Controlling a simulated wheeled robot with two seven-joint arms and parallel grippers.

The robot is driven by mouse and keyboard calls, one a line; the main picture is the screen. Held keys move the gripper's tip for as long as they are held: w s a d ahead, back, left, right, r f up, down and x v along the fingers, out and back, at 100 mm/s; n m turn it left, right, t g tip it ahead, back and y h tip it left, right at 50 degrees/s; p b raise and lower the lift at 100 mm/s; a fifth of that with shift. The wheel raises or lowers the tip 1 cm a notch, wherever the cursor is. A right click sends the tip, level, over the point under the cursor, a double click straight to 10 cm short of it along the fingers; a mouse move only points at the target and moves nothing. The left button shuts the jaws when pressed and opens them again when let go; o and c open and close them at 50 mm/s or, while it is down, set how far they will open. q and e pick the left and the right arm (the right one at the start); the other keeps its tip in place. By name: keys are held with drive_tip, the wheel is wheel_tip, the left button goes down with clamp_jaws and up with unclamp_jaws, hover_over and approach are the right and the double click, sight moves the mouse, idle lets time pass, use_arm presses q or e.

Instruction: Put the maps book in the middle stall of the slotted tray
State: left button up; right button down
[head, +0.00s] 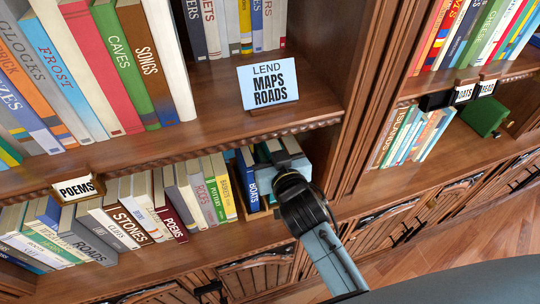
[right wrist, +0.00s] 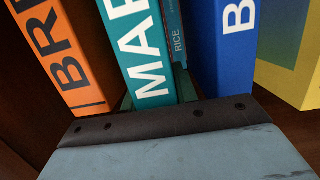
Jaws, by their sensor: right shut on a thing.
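The maps book, teal with large white letters reading "MA" and part of a third, stands close in front of my right gripper in the right wrist view (right wrist: 140,60). My right gripper (head: 281,156) is at the lower shelf in the head view, shut on the maps book. In that view the gripper hides most of the book. A wooden edge (head: 256,214), likely of the slotted tray, shows beside the gripper under the blue BOATS book (head: 250,184); its stalls are hidden, so I cannot tell which one the book is at. My left gripper is not in view.
In the right wrist view an orange book (right wrist: 55,50) stands left of the maps book; a thin RICE book (right wrist: 178,45) and a blue book (right wrist: 222,45) stand right. A LEND MAPS ROADS sign (head: 268,83) stands above. Bare shelf (head: 375,185) lies right of the gripper.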

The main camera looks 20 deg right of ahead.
drive_tip(key=shift+f, duration=1.05)
drive_tip(key=c, duration=1.4)
unclamp_jaws()
drive_tip(key=shift+f, duration=0.1)
drive_tip(key=shift+o, duration=0.2)
drive_tip(key=s+r, duration=0.2)
drive_tip(key=s, duration=0.9)
drive_tip(key=shift+s+d+r+b, duration=0.2)
drive_tip(key=shift+s+r+b, duration=0.15)
drive_tip(key=shift+s, duration=0.05)
drive_tip(key=shift+f, duration=0.1)
